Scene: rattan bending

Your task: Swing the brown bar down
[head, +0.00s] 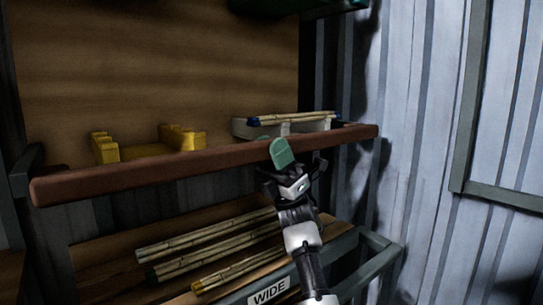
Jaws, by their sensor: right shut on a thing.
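The brown bar (150,176) runs across the front of the upper shelf, from the lower left to the right, roughly level with the shelf. My right gripper (287,166) reaches up from below and is shut on the bar, right of its middle. A green rounded tab (281,152) stands up at the gripper, in front of the bar; I cannot tell which it belongs to. The gripper hides a short stretch of the bar. My left gripper is not in view.
Behind the bar are a yellow notched holder (157,149) and a white holder (241,129) with bamboo poles (292,118). Below, several poles (207,233) lie on a lower rack with a "WIDE" label (269,292). A corrugated wall (420,130) stands right.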

